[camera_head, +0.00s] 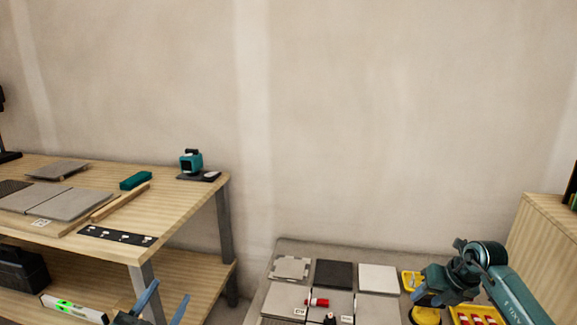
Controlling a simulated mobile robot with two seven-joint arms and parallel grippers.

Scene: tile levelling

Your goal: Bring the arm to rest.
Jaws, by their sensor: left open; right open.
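My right arm reaches in from the lower right. Its gripper (420,292) is open, with nothing visible in it, over the right part of the low grey work surface, close to the yellow containers; its fingertips are hard to make out. My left gripper (170,292) shows only as two blue fingers at the bottom edge, spread apart and empty, in front of the wooden bench. On the work surface lie a grey tile with light marks along its edges (290,267), a dark tile (333,274), a white tile (378,278) and further tiles nearer me. A red and white piece (316,302) lies on the nearer tiles.
The wooden bench (190,212) at left holds grey tiles (70,204), a teal block (135,180), a wooden strip and a teal device (191,162). A level (75,307) lies on its lower shelf. A yellow tray (412,281) and a wooden cabinet (545,230) stand right.

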